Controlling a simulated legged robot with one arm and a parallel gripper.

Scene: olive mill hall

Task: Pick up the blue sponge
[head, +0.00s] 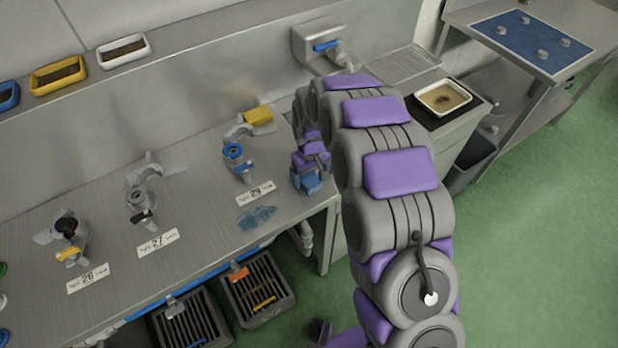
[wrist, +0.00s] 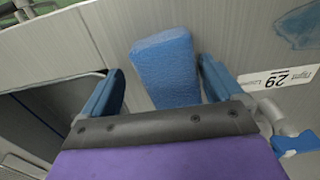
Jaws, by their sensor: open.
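The blue sponge (wrist: 166,68) is a block with a rough surface, lying on the grey metal counter in the wrist view. It sits between the two blue fingers of my gripper (wrist: 163,80), which are spread apart on its left and right. A gap shows on each side of the sponge, so the fingers do not grip it. In the head view my gripper (head: 308,180) is low over the counter's right end, and the sponge cannot be told apart from the blue fingers there.
Metal parts stand by labels 28 (head: 87,279), 27 (head: 158,242) and 29 (head: 255,193) on the counter (head: 205,215). A blue smear (head: 257,217) lies near label 29. A sink unit with a shallow tray (head: 443,98) is at right. Dark crates (head: 258,290) sit below.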

